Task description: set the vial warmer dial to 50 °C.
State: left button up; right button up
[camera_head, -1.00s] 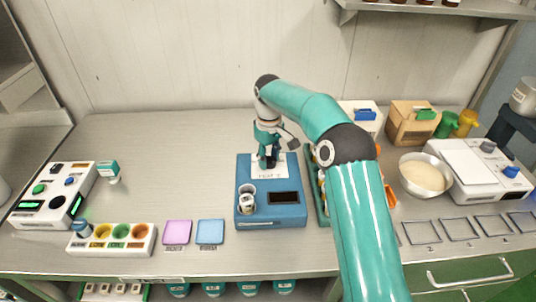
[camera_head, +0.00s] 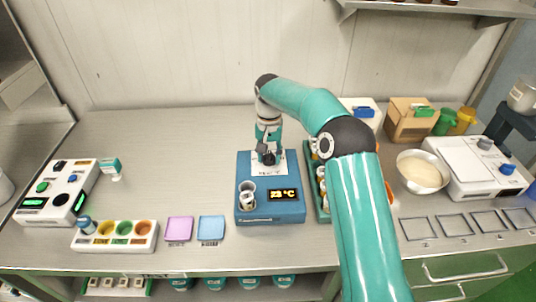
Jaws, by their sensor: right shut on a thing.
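The vial warmer (camera_head: 270,214) is a blue box in the middle of the bench. Its display (camera_head: 284,195) is lit with yellow characters that read roughly 23 °C; the digits are small and blurred. A vial with a white cap (camera_head: 247,199) stands in the warmer's well at its left front. My right gripper (camera_head: 268,160) points down at the white plate (camera_head: 265,171) on the back of the warmer and is shut on the dial, which the fingers hide. My left gripper is not in view.
A green rack (camera_head: 322,212) with vials stands close to the warmer's right, partly behind my arm. A pink pad (camera_head: 179,229) and a blue pad (camera_head: 211,228) lie to the left. A bowl (camera_head: 422,171) stands at right. The bench behind left is clear.

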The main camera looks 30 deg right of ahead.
jog(key=shift+w+r+m, duration=0.1)
jog(key=shift+m, duration=0.9)
jog(key=o, duration=1.1)
jog(key=shift+o, duration=0.2)
notch_tip(320, 180, up, 12)
